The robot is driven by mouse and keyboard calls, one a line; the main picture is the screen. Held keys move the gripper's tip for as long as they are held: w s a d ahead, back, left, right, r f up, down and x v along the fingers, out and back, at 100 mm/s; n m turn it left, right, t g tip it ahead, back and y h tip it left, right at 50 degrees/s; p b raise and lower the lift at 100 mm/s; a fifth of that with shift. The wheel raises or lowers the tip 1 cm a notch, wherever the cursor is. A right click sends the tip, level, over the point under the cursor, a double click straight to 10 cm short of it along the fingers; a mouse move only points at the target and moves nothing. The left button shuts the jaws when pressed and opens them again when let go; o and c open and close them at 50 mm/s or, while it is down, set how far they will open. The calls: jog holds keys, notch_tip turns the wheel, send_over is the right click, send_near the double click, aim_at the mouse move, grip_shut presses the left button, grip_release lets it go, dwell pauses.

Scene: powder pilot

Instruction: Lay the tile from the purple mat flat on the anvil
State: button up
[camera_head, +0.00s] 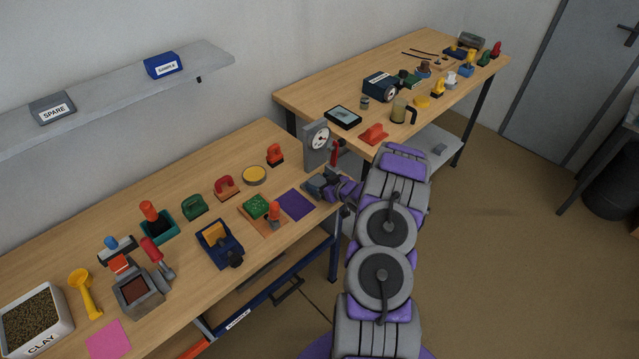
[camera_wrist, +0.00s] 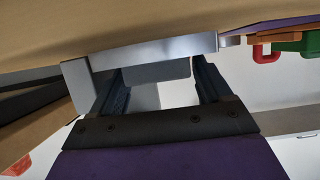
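The purple mat (camera_head: 295,205) lies on the near bench and looks bare; its edge also shows in the wrist view (camera_wrist: 285,23). A grey stand with a round dial (camera_head: 318,140) stands at the bench's right end. My gripper (camera_head: 316,187) is low in front of the stand, just right of the mat. In the wrist view its two fingers (camera_wrist: 162,82) are apart. Beyond them are a grey bar (camera_wrist: 150,49) and a darker grey block (camera_wrist: 160,71). I cannot tell whether this block is the anvil or the tile. No tile is clearly identifiable.
A green block on an orange board (camera_head: 256,207) and a blue device (camera_head: 220,245) stand left of the mat. A yellow round dish (camera_head: 254,175) and an orange-handled tool (camera_head: 275,155) stand behind. A second bench (camera_head: 300,95) lies beyond the dial stand.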

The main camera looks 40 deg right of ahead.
jog(key=shift+o, duration=0.3)
jog(key=shift+s+d+f, duration=0.1)
jog(key=shift+d+f, duration=0.05)
jog(key=shift+f, duration=0.05)
jog(key=shift+a, duration=0.25)
